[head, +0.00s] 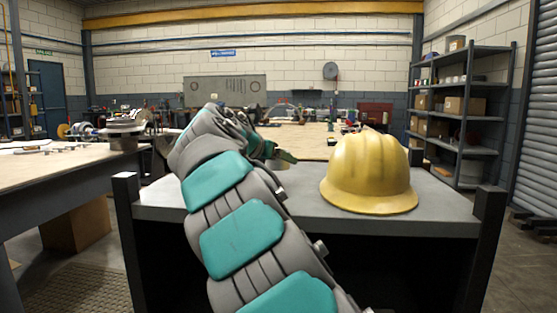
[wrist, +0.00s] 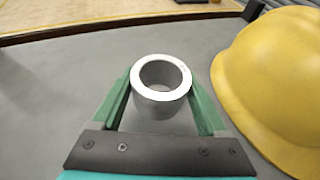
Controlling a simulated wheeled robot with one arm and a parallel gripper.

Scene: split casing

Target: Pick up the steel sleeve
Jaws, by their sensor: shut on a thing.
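The steel sleeve (wrist: 160,104) is a short, light grey metal ring with an open bore. In the wrist view it stands upright between the two green fingers of my gripper (wrist: 160,97), which is shut on it from both sides. In the head view the sleeve (head: 281,164) shows only in part, behind my gripper (head: 285,155), near the back edge of the grey bench. My arm hides part of the bench there. I cannot tell whether the sleeve touches the bench top.
A yellow hard hat (head: 369,172) sits on the grey bench (head: 440,215), close to the right of my gripper; it also fills the right of the wrist view (wrist: 275,75). A wooden-topped table (head: 315,140) stands behind. Another workbench (head: 50,175) is at left.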

